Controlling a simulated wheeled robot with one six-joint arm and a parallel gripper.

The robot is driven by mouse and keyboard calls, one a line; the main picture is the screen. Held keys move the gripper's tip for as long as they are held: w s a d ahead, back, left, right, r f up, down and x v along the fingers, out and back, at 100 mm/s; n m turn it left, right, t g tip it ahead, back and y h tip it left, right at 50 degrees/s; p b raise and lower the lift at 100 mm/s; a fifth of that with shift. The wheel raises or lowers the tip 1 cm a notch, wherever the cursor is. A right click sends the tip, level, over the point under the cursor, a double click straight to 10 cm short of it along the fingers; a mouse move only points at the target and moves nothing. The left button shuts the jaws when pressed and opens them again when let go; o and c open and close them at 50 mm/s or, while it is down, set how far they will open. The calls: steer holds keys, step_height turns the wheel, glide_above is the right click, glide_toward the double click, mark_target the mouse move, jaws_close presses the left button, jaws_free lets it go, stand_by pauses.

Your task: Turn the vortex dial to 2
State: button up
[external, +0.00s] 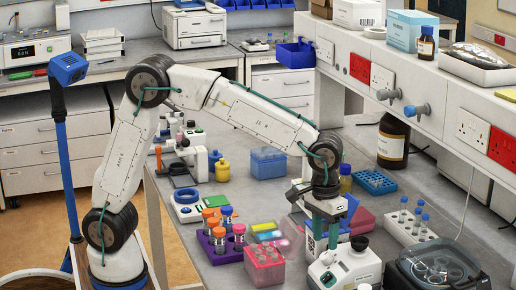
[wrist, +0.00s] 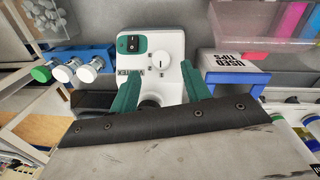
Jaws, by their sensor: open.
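The vortex mixer (wrist: 185,45) is a white body with a teal panel carrying a black switch (wrist: 131,43), and lettering on its face. Its white round dial (wrist: 161,60) has a dark pointer mark; the scale marks around it are too small to read. In the external view the mixer (external: 343,272) stands at the front of the bench, with a black cup (external: 359,243) on top; the dial cannot be made out there. My gripper (wrist: 160,86) is open, its green fingers spread below the dial in the wrist view, with nothing between them. In the external view my gripper (external: 324,238) is just above and behind the mixer.
A pink tube rack (external: 264,268) and a purple rack (external: 220,250) with orange-capped tubes stand left of the mixer. A dark centrifuge (external: 438,265) is at right, with a white tube rack (external: 410,227) behind it. A used-tips box (wrist: 236,60) shows in the wrist view.

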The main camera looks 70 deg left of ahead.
mark_target(325, 256)
steer(key=shift+d+f, duration=0.15)
steer(key=shift+f, duration=2.1)
steer(key=c, duration=1)
steer(key=m+y, duration=0.1)
steer(key=m, duration=0.1)
steer(key=m+y, duration=0.2)
steer(key=shift+d+m+y, duration=0.3)
steer(key=shift+d, duration=0.05)
steer(key=m+t+y, duration=0.1)
steer(key=m, duration=0.1)
steer(key=m+t+y, duration=0.1)
steer(key=m, duration=0.2)
steer(key=shift+s+d+f+y, duration=0.15)
steer(key=shift+d+y, duration=0.05)
steer(key=shift+y, duration=0.2)
